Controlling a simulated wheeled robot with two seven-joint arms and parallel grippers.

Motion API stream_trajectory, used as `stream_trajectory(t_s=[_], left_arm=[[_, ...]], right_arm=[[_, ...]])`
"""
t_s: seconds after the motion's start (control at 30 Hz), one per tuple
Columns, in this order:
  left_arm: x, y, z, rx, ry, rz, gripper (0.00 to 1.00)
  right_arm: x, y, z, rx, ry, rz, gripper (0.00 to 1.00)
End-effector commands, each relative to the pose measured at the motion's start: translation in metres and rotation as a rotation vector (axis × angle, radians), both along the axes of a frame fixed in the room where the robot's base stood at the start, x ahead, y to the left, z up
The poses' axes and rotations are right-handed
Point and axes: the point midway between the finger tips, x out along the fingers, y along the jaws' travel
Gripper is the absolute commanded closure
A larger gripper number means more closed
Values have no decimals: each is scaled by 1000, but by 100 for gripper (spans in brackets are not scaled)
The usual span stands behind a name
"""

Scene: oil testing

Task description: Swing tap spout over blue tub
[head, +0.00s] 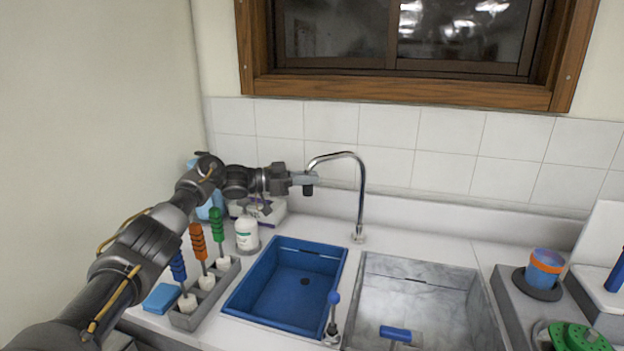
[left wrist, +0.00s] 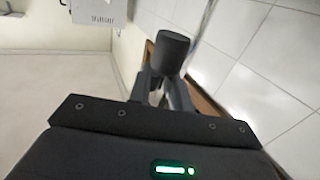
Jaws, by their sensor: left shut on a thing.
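The chrome tap (head: 361,195) stands behind the basins, and its curved spout points left in the head view. My left gripper (head: 306,181) is at the spout's free end and shut on it. A dark cylindrical tip (left wrist: 172,52) shows between the fingers in the left wrist view; the fingers partly hide it. The blue tub (head: 268,312) sits in the left basin place, open and empty, with a dark drain spot. The spout end appears above and behind the tub's back edge; its exact place over the tub cannot be told. My right gripper is out of view.
A grey marbled basin (head: 410,290) lies right of the tub. A rack (head: 207,295) with coloured-handled tools and a white jar (head: 247,234) stand left. The tiled wall (head: 440,160) is close behind the tap.

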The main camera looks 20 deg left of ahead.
Motion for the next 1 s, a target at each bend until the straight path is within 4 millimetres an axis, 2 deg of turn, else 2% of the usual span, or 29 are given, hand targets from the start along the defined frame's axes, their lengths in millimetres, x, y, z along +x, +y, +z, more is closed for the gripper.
stream_trajectory(t_s=[0.13, 0.17, 0.3, 0.63, 1.0], left_arm=[[1, 3, 2, -1, -3, 10, 100], [1, 4, 2, -1, -4, 10, 78], [1, 2, 2, -1, -3, 8, 61], [-1, 5, 0, -1, -3, 5, 61], [-28, 54, -2, -1, -3, 6, 61]], right_arm=[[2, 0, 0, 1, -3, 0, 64], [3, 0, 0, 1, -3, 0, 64], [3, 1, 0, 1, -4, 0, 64], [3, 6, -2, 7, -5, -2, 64], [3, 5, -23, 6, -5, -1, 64]])
